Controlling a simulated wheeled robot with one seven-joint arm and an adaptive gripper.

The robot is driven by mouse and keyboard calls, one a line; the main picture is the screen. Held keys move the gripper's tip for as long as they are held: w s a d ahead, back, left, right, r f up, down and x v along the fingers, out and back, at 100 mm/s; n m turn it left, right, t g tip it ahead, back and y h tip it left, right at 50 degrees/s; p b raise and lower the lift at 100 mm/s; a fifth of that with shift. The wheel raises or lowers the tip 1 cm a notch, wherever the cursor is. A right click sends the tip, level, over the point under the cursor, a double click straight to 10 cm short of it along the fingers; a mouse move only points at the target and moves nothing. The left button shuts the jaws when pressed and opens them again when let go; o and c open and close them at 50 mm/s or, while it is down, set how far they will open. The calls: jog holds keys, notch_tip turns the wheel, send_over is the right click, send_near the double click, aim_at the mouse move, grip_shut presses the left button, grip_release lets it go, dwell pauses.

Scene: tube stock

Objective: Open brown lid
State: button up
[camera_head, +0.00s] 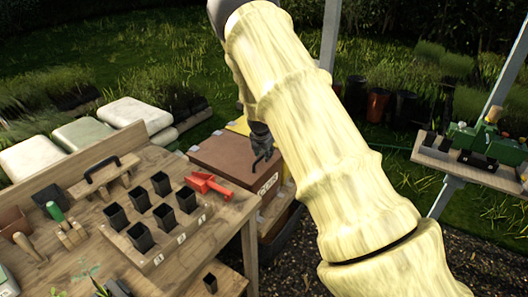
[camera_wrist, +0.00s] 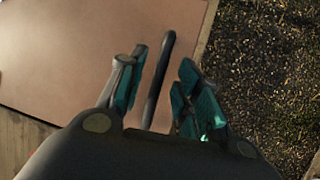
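The brown lid (camera_head: 218,157) lies flat and closed on a box beside the wooden bench. It fills much of the left of the wrist view (camera_wrist: 75,50). A dark bar-shaped handle (camera_wrist: 160,75) shows near the lid's right edge in the wrist view. My gripper (camera_head: 262,158) is over the lid's right part, fingers pointing down. In the wrist view my gripper (camera_wrist: 160,82) is open, with the handle between its fingers and a gap on each side. I cannot tell how deep the handle sits between them. My arm hides part of the area right of the box.
The wooden bench (camera_head: 85,220) at left holds black pots (camera_head: 140,236), a red tool (camera_head: 208,184) and hand tools. A yellow lid (camera_head: 240,125) shows behind the brown one. A shelf with green items (camera_head: 480,140) stands at right. Gravel (camera_wrist: 265,70) lies beside the box.

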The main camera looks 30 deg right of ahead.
jog(key=shift+f, duration=0.15)
grip_shut()
jog(key=shift+w, duration=0.1)
